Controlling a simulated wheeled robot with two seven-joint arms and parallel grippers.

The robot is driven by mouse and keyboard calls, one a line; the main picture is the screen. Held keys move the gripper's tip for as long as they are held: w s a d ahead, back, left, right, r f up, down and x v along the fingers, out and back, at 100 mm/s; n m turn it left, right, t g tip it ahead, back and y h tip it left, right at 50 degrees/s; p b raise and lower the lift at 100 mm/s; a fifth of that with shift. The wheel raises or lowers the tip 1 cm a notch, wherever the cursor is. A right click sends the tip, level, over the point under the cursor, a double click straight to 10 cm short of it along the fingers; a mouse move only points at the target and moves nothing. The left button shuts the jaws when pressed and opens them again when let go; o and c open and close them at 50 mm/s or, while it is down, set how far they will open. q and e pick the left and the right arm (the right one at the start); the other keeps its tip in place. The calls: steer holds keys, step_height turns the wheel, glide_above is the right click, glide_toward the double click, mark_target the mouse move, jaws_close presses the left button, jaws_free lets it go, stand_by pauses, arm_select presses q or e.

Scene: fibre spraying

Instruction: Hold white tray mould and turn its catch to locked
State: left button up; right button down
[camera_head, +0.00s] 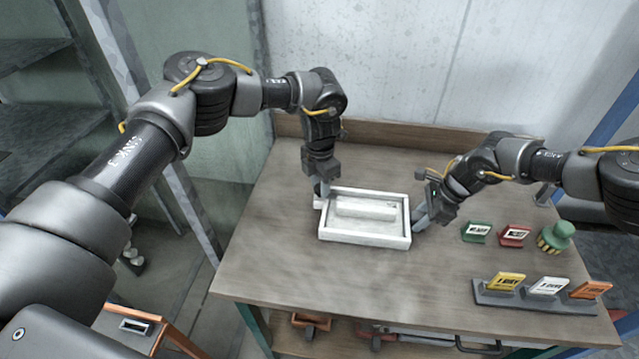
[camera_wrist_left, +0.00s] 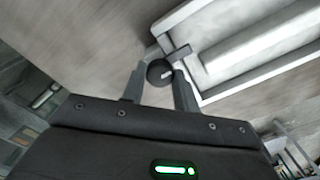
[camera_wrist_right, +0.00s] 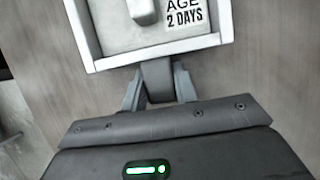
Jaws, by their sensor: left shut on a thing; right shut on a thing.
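The white tray mould (camera_head: 365,238) lies flat on the wooden bench, with a raised bar inside it. Its catch (camera_wrist_left: 159,72) is a round dark knob with a small light mark, at the tray's left end. A short grey arm (camera_wrist_left: 180,52) reaches from beside the knob over the rim. My left gripper (camera_head: 319,188) points down at that corner and is shut on the knob. My right gripper (camera_head: 425,214) is at the tray's right end, shut on its grey handle (camera_wrist_right: 157,78). A label reading "AGE 2 DAYS" (camera_wrist_right: 184,14) shows inside the tray.
To the right stand a green tag (camera_head: 476,232), a red tag (camera_head: 514,236) and a green-topped object (camera_head: 557,237). A grey rack (camera_head: 530,302) holds yellow, white and orange tags at the front right. The bench (camera_head: 290,265) is clear in front of the tray.

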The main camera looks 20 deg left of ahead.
arm_select(q)
steer(key=o, duration=1)
step_height(320, 180, up, 12)
steer(key=shift+r, duration=0.1)
arm_select(e)
steer(key=c, duration=1)
jaws_free()
steer(key=v, duration=1.2)
steer(key=shift+r, duration=0.15)
